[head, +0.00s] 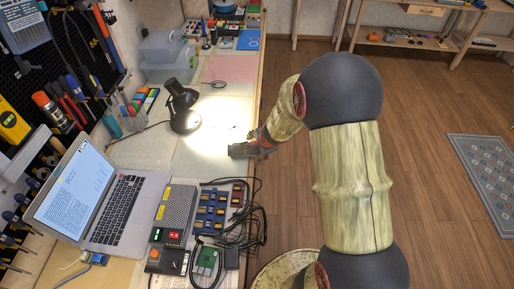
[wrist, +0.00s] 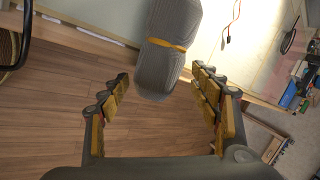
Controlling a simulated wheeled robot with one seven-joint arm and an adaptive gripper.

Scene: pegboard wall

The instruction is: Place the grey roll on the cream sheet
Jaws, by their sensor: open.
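The grey roll (wrist: 166,45) is a thick ridged cylinder with a yellow band in the wrist view. Its near end sticks out past the bench edge, over the floor. My gripper (wrist: 160,95) is open, its two yellow-padded fingers apart. The roll's near end lies ahead of and between the fingertips, with nothing gripped. In the head view my gripper (head: 262,140) is at the bench's right edge, beside a small grey shape (head: 240,150) that looks like the roll.
A black desk lamp (head: 184,108) lights the bench. A laptop (head: 100,195), a grey box (head: 176,207) and tangled black cables (head: 238,215) fill the near bench. A pink sheet (head: 228,68) lies farther back. Open floor (head: 420,130) lies to the right.

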